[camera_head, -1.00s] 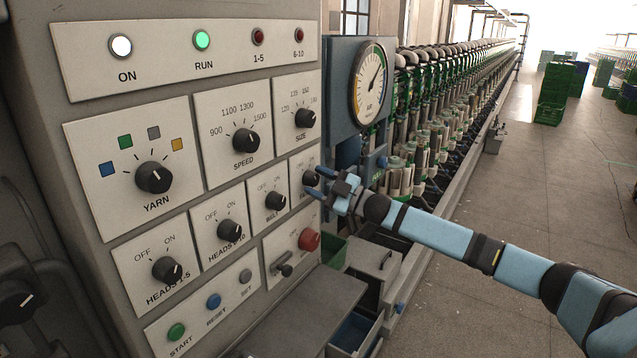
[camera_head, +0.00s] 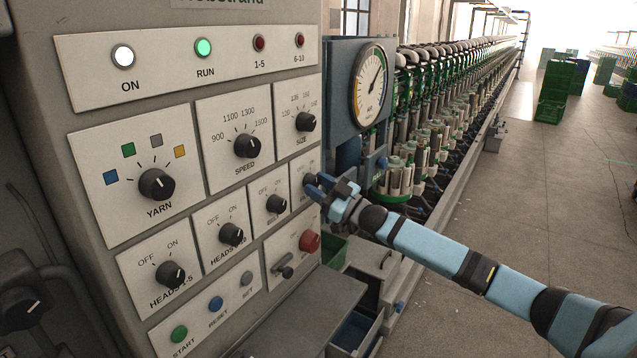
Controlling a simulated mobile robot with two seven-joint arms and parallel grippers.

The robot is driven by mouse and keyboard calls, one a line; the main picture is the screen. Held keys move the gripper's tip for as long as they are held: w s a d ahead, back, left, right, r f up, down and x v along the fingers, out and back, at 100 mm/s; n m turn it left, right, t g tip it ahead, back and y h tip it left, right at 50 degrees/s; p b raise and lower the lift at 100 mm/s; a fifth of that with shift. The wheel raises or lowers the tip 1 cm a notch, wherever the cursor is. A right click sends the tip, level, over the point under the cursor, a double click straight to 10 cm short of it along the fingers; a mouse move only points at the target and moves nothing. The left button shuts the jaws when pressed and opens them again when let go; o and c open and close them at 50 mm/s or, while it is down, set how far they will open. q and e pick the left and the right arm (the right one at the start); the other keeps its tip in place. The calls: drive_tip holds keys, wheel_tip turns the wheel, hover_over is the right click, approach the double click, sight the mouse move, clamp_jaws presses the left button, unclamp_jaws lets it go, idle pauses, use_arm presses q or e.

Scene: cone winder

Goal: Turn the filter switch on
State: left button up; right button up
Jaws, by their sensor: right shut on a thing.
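The filter switch (camera_head: 309,180) is a small black rotary knob on the rightmost plate of the lower knob row. Its label is mostly hidden behind my gripper, and I cannot read which way its pointer stands. My right gripper (camera_head: 315,187) reaches in from the right and is shut on this knob. The neighbouring belt knob (camera_head: 276,204) stands free to its left. My left gripper is not in view.
The red knob (camera_head: 309,241) and a small lever (camera_head: 285,268) sit just below my right gripper. The pressure gauge (camera_head: 370,85) stands to the upper right. A grey shelf (camera_head: 300,310) juts out below the panel.

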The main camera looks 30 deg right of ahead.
drive_tip(key=m+h+p, duration=0.1)
drive_tip(key=m, duration=0.2)
drive_tip(key=m+t+h+p, duration=0.1)
drive_tip(key=m, duration=0.2)
drive_tip(key=shift+s+a+r+h, duration=0.1)
drive_tip(key=shift+a+r+h, duration=0.05)
drive_tip(key=shift+h, duration=0.25)
drive_tip(key=shift+m+h+p, duration=0.95)
drive_tip(key=shift+m+h, duration=0.05)
drive_tip(key=shift+m, duration=1.1)
drive_tip(key=o, duration=0.9)
